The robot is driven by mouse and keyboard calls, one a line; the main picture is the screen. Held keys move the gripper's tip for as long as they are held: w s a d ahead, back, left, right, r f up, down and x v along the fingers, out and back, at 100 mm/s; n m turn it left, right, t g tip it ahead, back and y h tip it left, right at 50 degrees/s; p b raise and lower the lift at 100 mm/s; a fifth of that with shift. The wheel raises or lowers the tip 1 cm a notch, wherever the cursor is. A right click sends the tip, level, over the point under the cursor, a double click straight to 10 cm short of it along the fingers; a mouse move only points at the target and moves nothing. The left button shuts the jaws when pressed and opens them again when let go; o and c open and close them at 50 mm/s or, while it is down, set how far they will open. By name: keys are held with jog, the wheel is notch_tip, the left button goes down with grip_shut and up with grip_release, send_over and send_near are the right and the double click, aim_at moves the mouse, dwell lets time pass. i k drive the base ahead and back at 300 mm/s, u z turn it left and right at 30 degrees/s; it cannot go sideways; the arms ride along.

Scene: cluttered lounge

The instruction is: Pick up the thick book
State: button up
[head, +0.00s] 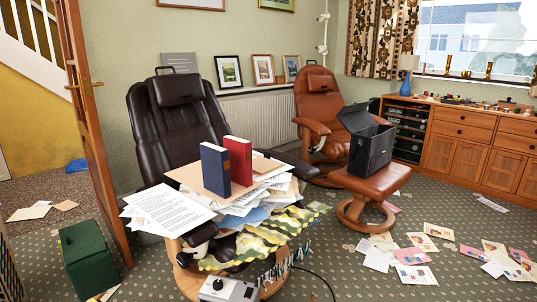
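Two hardback books stand upright, close together, on a pile of papers on the seat of the dark brown armchair. The blue book (214,170) is at the left and nearer to me. The red book (238,161) is just behind it to the right and partly hidden by it. Both look fairly thick; I cannot tell for certain which is the thicker. My gripper is not in view.
Loose papers (168,209) spread around the books and overhang the seat. A dark green box (88,261) stands at the lower left. A black case (370,149) sits on a brown footstool (372,182). Papers litter the right floor.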

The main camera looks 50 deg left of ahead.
aim_at(240, 150)
jog(key=u, duration=0.1)
jog(key=i, duration=1.8)
jog(key=u, duration=0.85)
jog(key=i, duration=1.1)
jog(key=u, duration=1.9)
jog(key=i, duration=0.85)
jog(key=u, duration=0.7)
